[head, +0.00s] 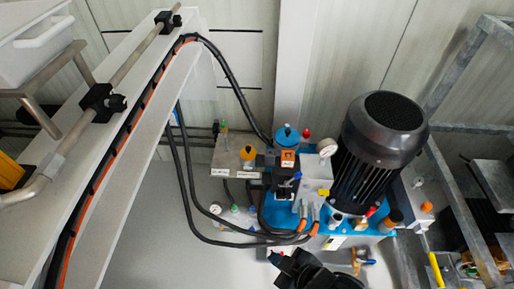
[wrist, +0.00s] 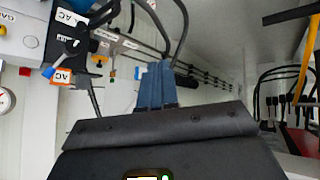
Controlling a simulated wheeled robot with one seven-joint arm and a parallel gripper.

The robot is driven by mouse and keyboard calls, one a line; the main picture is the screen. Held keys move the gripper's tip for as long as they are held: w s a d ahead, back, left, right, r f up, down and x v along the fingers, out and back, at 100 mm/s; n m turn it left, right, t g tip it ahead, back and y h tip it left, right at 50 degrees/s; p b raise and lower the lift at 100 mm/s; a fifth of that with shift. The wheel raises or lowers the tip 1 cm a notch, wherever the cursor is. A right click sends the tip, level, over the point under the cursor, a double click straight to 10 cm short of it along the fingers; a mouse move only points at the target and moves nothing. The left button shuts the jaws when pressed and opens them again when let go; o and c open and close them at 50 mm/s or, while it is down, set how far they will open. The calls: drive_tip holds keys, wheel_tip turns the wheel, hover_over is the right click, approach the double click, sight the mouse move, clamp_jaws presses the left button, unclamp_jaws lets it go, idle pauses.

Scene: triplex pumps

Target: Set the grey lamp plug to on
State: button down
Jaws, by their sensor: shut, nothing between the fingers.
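I cannot make out with certainty which part is the grey lamp plug. A round grey button (wrist: 30,42) shows on a pale panel at the left of the wrist view, but I cannot tell whether it is the plug or how it is set. My gripper (head: 279,257) is at the bottom of the head view, in front of the blue pump unit (head: 268,205). In the wrist view its blue fingers (wrist: 155,85) are together with nothing between them. They stand apart from the button, to its right.
A black motor (head: 382,145) stands at the right of the pump unit. Black hoses (head: 187,165) loop along its left side. A black valve block with an orange tag (wrist: 62,77) is left of my fingers. A metal frame (head: 455,185) stands at the right. Grey floor is clear at lower left.

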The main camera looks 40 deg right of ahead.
drive_tip(key=w+d+f+n+g+h, duration=0.1)
drive_tip(key=w+d+f+n+g, duration=0.15)
drive_tip(key=w, duration=0.85)
drive_tip(key=w+d+f+n+g, duration=0.15)
drive_tip(key=w+f+g, duration=0.25)
drive_tip(key=w, duration=0.7)
drive_tip(key=w+d+r+n+g+h, duration=0.1)
drive_tip(key=w+d+r+g, duration=0.1)
drive_tip(key=w+d+r, duration=0.3)
drive_tip(key=w+d+r+g+h, duration=0.1)
drive_tip(key=w+r+g, duration=0.15)
drive_tip(key=r, duration=0.45)
drive_tip(key=w+d+r+n+g+h, duration=0.1)
drive_tip(key=w+d+r, duration=0.2)
drive_tip(key=w+r, duration=0.2)
hover_over(258, 160)
drive_tip(key=shift+f, duration=4.35)
drive_tip(key=shift+p, duration=0.3)
